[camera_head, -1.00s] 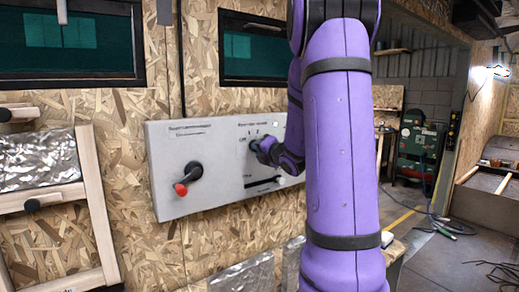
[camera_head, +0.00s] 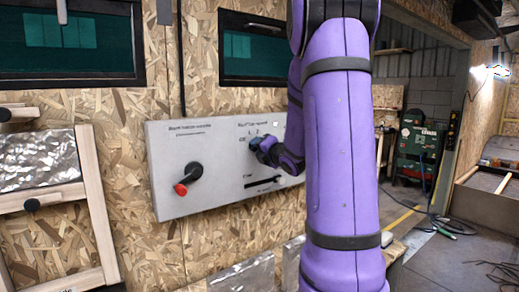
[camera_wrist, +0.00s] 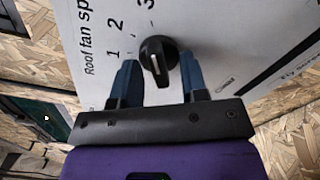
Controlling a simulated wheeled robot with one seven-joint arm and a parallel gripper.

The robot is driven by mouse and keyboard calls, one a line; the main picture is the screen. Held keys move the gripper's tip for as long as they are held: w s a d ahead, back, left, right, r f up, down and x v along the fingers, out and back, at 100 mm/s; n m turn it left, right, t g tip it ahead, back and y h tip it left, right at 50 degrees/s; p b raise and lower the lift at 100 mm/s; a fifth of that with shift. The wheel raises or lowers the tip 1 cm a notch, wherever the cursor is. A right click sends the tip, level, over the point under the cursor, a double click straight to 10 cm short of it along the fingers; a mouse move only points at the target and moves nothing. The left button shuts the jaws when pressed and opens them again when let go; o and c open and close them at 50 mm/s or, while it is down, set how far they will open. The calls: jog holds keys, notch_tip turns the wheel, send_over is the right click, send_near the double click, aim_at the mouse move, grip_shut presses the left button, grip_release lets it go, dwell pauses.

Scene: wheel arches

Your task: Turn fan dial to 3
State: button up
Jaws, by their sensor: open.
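The fan dial (camera_wrist: 158,56) is a black round knob with a raised grip on a light grey panel (camera_wrist: 95,25), marked "Roof fan sp..." with 1, 2 and 3 beside it in the wrist view. My gripper (camera_wrist: 160,75) has its two blue fingers apart, one on each side of the dial. I cannot tell whether either finger touches it. The white pointer mark on the dial is small, and its setting is hard to read. In the head view my gripper (camera_head: 262,146) is at the panel (camera_head: 180,140), and my arm hides the panel's right part and most of the dial.
A black lever with a red tip (camera_head: 188,179) is on the panel's left half. A dark slider slot (camera_head: 262,183) lies below the dial. Dark windows (camera_head: 68,45) are above, and a wooden frame (camera_head: 95,200) stands at the left.

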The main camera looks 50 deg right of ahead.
jog(key=v, duration=1)
jog(key=shift+s, duration=0.4)
jog(key=shift+a, duration=0.1)
jog(key=a+r+n+g+y, duration=0.1)
jog(key=a+n+g+y, duration=0.8)
jog(key=a+n, duration=1.55)
jog(key=s+a+n+g+h, duration=0.1)
jog(key=s+a+n, duration=0.3)
jog(key=n, duration=0.9)
jog(key=s+a+f+n+g+h, duration=0.1)
jog(key=s+a+n+g+h, duration=0.1)
jog(key=s+n, duration=0.8)
jog(key=a+n+h, duration=0.1)
jog(key=n, duration=0.2)
jog(key=shift+s+a+f+h, duration=0.2)
jog(key=shift+s+a+h, duration=0.1)
jog(key=shift+a, duration=0.05)
